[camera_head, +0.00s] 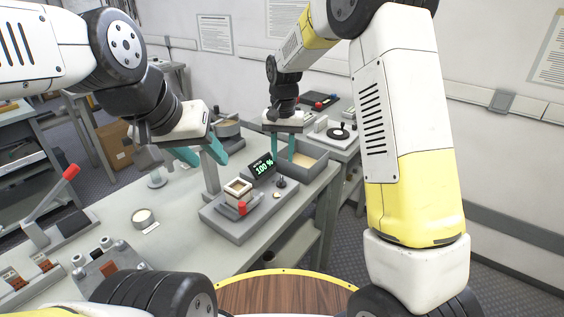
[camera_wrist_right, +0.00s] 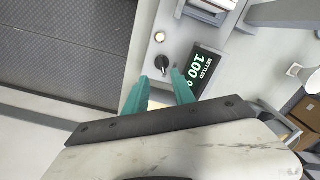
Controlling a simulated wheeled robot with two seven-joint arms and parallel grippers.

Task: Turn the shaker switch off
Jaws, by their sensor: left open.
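The shaker (camera_head: 238,217) is a grey unit on the bench with a small cream and brown holder and a red part on top. Its display (camera_head: 263,165) reads 100 %, and in the right wrist view the display (camera_wrist_right: 201,70) also shows "SETTLED". The black shaker switch (camera_head: 281,183) stands beside the display; it also shows in the right wrist view (camera_wrist_right: 163,66). My right gripper (camera_head: 286,161) is open above the switch, its teal fingertips (camera_wrist_right: 159,77) apart on either side near it. Contact cannot be told. My left gripper (camera_head: 208,162) is open and empty by a grey post.
A pale round button or lamp (camera_wrist_right: 160,37) sits near the switch. A grey open bin (camera_head: 302,164) stands behind the shaker. A small round dish (camera_head: 143,218) and a red-handled lever device (camera_head: 62,184) are to the left. Bench between dish and shaker is clear.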

